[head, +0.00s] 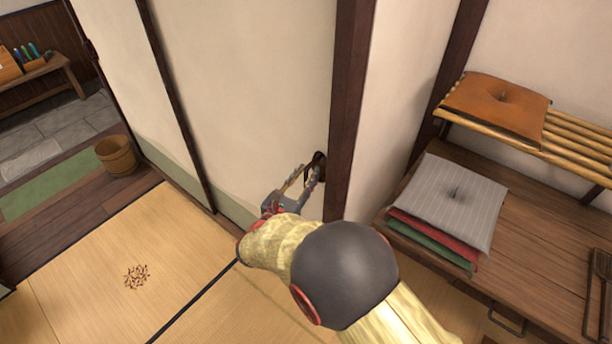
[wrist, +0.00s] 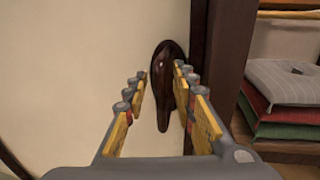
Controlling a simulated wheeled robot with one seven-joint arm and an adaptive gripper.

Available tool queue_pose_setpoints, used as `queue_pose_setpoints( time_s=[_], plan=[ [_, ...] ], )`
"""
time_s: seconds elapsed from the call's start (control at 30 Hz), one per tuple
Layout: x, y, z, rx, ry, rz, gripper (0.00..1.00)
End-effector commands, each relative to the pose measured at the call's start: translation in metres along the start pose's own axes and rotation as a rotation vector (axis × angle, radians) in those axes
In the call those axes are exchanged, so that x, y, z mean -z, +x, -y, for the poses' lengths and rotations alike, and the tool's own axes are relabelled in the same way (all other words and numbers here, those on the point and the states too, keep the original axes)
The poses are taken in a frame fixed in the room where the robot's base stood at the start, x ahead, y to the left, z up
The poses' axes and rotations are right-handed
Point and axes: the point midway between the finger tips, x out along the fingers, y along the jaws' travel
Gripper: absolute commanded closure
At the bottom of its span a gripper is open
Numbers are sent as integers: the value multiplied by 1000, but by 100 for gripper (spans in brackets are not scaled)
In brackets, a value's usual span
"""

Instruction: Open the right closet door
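The right closet door (head: 245,85) is a cream sliding panel with a greenish band low down, and its right edge meets a dark wooden post. Its dark brown handle (wrist: 164,112) is on the door near that post; it also shows in the head view (head: 320,158). My gripper (head: 303,178) is at the handle. In the wrist view its two yellow-padded fingers are apart, one on each side of the handle. I cannot tell whether either finger touches it. Part of the door's lower right is hidden behind my arm.
The dark post (head: 349,110) stands right of the door. Beyond it, a wooden shelf unit (head: 540,235) holds stacked cushions (head: 455,200) and an orange cushion (head: 497,103). A wooden bucket (head: 116,155) stands at left. Brown scraps (head: 137,276) lie on the otherwise clear tatami.

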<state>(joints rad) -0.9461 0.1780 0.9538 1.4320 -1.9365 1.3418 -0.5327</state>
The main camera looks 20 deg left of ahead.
Motion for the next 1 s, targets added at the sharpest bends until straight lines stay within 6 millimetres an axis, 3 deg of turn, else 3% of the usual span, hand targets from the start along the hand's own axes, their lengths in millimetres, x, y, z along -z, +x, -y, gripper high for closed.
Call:
queue_pose_setpoints(
  time_s=[0.47, 1.0],
  plan=[
    [0, 0, 0, -1, 0, 0, 100],
    [-1, -1, -1, -1, 0, 2, 100]
  ],
)
